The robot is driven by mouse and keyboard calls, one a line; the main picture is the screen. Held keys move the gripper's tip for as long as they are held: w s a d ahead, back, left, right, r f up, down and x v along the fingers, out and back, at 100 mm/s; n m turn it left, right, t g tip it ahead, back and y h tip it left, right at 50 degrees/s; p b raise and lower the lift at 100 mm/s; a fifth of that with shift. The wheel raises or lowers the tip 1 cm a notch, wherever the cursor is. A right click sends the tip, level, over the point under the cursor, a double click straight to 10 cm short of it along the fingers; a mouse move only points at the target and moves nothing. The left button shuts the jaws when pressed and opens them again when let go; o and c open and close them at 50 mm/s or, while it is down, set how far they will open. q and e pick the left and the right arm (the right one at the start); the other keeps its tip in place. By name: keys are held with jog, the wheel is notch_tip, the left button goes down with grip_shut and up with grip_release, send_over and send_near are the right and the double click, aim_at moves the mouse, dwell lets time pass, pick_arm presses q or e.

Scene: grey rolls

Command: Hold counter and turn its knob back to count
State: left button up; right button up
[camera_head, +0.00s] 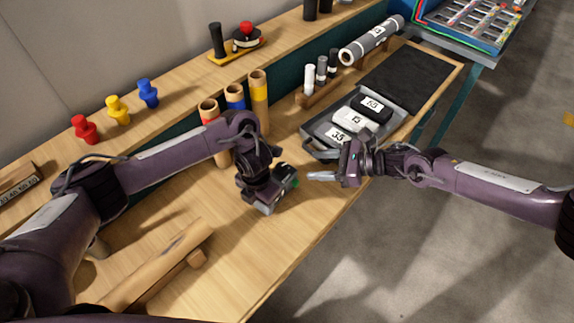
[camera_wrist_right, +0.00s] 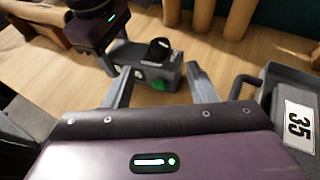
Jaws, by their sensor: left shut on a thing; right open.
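The counter (camera_head: 272,203) is a small grey box near the table's front edge. In the right wrist view the counter (camera_wrist_right: 126,54) shows a black knob (camera_wrist_right: 160,47) on top and a round green part on its near side. My left gripper (camera_head: 259,192) is shut on the counter from the left; its fingertips are largely hidden. My right gripper (camera_head: 322,176) is open and empty to the right of the counter, its fingers pointing at it. In the right wrist view the counter lies ahead, between the two fingers, apart from them.
A grey tray (camera_head: 318,128) with numbered blocks stands close behind my right gripper; its side also shows in the right wrist view (camera_wrist_right: 281,78). Several upright tubes (camera_head: 236,103) stand behind the counter. A wooden roll (camera_head: 160,265) lies at front left. The table between is clear.

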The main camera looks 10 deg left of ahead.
aim_at(284, 166)
jog(key=x, duration=0.9)
jog(key=shift+a, duration=0.35)
jog(key=shift+f, duration=0.1)
jog(key=c, duration=1)
